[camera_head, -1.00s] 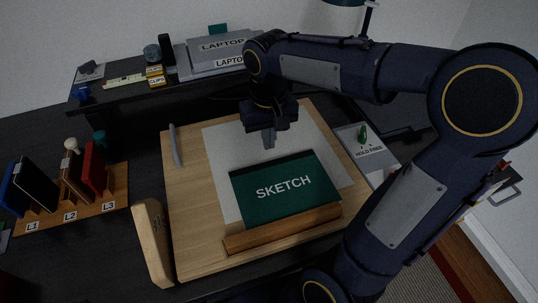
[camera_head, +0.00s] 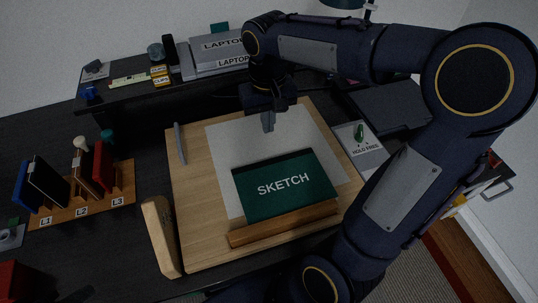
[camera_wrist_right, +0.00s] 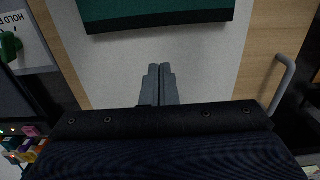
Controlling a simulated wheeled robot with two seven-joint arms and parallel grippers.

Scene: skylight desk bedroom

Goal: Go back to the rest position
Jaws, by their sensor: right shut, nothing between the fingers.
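My right gripper (camera_head: 268,122) is above the white sheet on the wooden board, behind the sketch book, and its fingers are closed with nothing between them. In the right wrist view my right gripper (camera_wrist_right: 160,85) points toward the sheet, with the dark green book edge ahead. The green sketch book (camera_head: 285,187) lies flat on the board (camera_head: 195,215) against a wooden ledge (camera_head: 285,223). The book also shows at the top of the right wrist view (camera_wrist_right: 155,12). My left gripper is not in view.
A book rack (camera_head: 85,207) labelled L1 to L3 stands at the left. A wooden block (camera_head: 160,237) lies beside the board. A shelf at the back holds laptops (camera_head: 222,57) and clip boxes (camera_head: 160,75). A "HOLD FREE" pad (camera_head: 357,148) lies right of the board.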

